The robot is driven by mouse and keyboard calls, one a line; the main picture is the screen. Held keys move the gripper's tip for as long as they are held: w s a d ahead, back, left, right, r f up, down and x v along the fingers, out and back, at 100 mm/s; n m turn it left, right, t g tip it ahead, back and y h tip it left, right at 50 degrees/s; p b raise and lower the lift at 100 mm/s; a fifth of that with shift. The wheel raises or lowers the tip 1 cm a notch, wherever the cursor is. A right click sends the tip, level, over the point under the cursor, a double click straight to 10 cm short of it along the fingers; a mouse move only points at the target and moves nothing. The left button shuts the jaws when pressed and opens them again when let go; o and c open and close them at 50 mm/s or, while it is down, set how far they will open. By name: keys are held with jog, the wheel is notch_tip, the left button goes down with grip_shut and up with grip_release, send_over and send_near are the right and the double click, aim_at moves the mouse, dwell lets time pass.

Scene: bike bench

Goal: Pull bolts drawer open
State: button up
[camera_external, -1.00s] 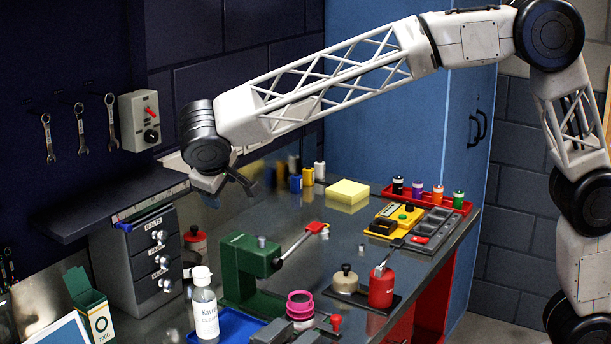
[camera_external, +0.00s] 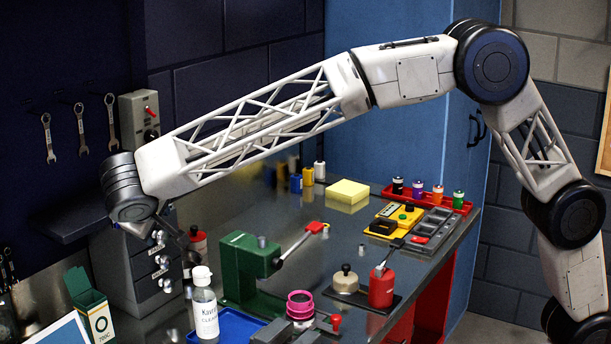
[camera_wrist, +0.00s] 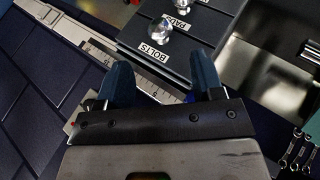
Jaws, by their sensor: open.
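The grey drawer unit (camera_external: 118,268) stands at the left of the bench, with a column of silver knobs on its front. My wrist covers part of its top. The bolts drawer's knob (camera_external: 158,238) is the top one. In the wrist view the label BOLTS sits beside its round silver knob (camera_wrist: 160,27), with the PADS label beyond. The drawer fronts look shut. My gripper (camera_wrist: 163,72) is open, its two blue fingers apart with nothing between them. The bolts knob lies just beyond the fingertips, apart from them. In the external view my gripper is beside the unit's upper front, partly hidden.
A white-capped bottle (camera_external: 204,308), a red pot (camera_external: 198,243) and a green vise (camera_external: 243,268) stand to the right of the drawers. A green box (camera_external: 88,305) stands in front on the left.

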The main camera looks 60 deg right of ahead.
aim_at(161, 235)
jog(key=shift+x, duration=3.9)
jog(key=shift+s, duration=0.1)
grip_shut()
